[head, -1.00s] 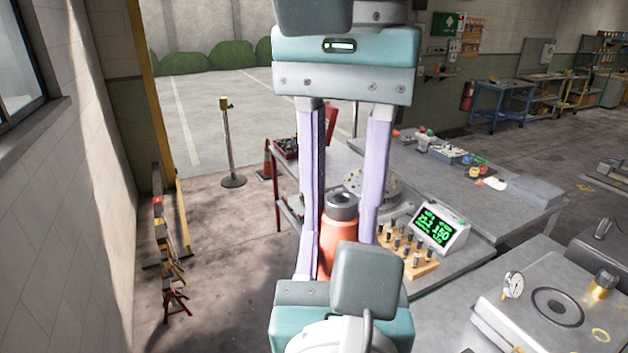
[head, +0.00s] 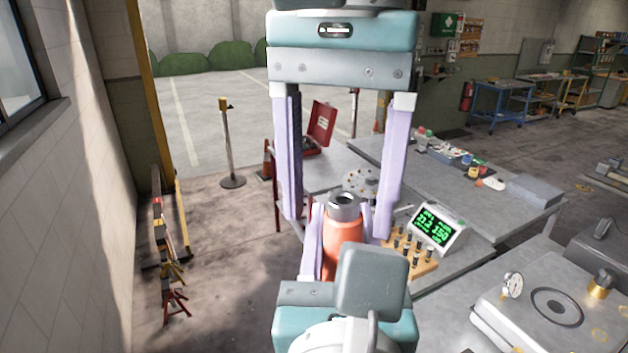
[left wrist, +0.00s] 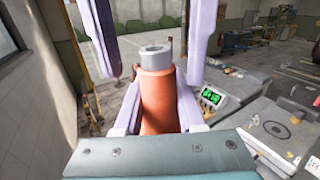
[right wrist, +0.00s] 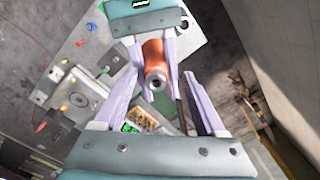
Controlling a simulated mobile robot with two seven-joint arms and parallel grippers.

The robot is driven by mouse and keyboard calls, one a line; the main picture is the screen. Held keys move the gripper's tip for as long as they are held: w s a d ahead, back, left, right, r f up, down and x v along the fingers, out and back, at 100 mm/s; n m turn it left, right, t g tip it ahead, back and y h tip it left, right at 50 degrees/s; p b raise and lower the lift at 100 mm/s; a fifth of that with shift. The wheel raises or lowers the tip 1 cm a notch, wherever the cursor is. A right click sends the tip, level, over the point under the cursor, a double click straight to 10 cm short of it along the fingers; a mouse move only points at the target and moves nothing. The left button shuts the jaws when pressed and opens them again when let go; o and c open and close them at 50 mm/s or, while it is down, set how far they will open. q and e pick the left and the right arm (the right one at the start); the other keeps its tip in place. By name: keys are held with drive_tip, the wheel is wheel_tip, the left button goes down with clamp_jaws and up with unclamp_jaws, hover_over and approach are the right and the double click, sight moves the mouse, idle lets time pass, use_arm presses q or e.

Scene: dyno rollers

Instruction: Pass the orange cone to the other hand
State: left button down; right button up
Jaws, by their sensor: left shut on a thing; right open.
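The orange cone (head: 343,235), an orange body with a grey collar and a dark hole on top, stands roughly upright in the head view. My left gripper (head: 340,215) comes from below with its pale fingers on both sides of the cone, shut on it. The left wrist view shows the cone (left wrist: 160,100) between these fingers. My right gripper (head: 338,222) hangs from above, open, its fingers well apart to either side of the cone's top with gaps between. In the right wrist view the cone (right wrist: 155,62) lies beyond the open fingertips.
A workbench (head: 490,190) stands behind and to the right, with a green-lit display (head: 435,228) and a wooden peg block (head: 410,255) near the cone. An open red case (head: 320,125) sits behind. A barrier post (head: 228,150) stands on the floor at left.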

wheel_tip(320, 180, up, 11)
drive_tip(key=w+a+f+y, duration=0.2)
drive_tip(key=a+f+y, duration=0.1)
drive_tip(key=a+y, duration=0.6)
drive_tip(key=w+d+f+m+t+h, duration=0.1)
drive_tip(key=d+f+m+t, duration=0.25)
drive_tip(key=d+f, duration=0.45)
drive_tip(key=w+d+f+m+t, duration=0.15)
drive_tip(key=d+f+t, duration=0.35)
drive_tip(key=d, duration=0.5)
drive_tip(key=s+d+f+n+g+h, duration=0.2)
drive_tip(key=s+d+f+n+h, duration=0.1)
drive_tip(key=s, duration=0.8)
drive_tip(key=s+d+f+n+g+h, duration=0.2)
drive_tip(key=s+f+n, duration=0.4)
drive_tip(key=s, duration=0.6)
drive_tip(key=n+g+h, duration=0.1)
drive_tip(key=n+h, duration=0.1)
drive_tip(key=shift+d+f+n+h, duration=0.3)
drive_tip(key=shift+d+h, duration=0.1)
